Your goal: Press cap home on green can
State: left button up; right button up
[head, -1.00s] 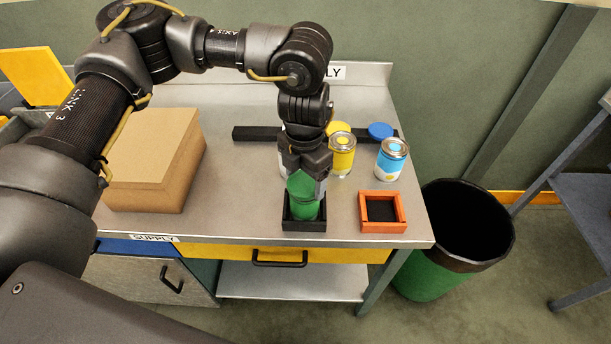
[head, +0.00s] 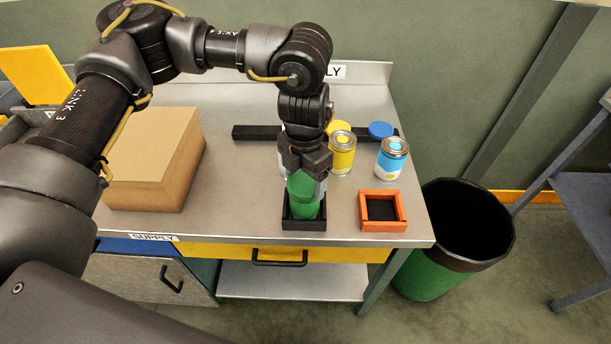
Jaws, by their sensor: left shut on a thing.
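The green can (head: 306,209) stands in a square black holder (head: 304,226) near the front edge of the bench. My left gripper (head: 305,184) points down over it and is shut on the green cap (head: 300,183) at the can's top. The cap and can look almost one piece from here. Whether the cap is fully seated is hidden by the fingers. My right gripper is not in view.
An empty orange holder (head: 382,225) sits to the right. A yellow can (head: 342,157) and a blue can (head: 392,160) stand behind, near a black rack (head: 257,133) and a blue cap (head: 380,130). A cardboard box (head: 150,170) is at left, a bin (head: 440,275) at right.

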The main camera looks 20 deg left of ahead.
pick_arm(q)
jog(key=shift+f+b, duration=0.3)
jog(key=shift+f, duration=0.1)
dwell(0.4)
dwell(0.4)
jog(key=o, duration=1)
jog(key=shift+o, duration=0.2)
jog(key=shift+r, duration=0.15)
jog(key=shift+r+p, duration=3.5)
jog(key=shift+r, duration=0.9)
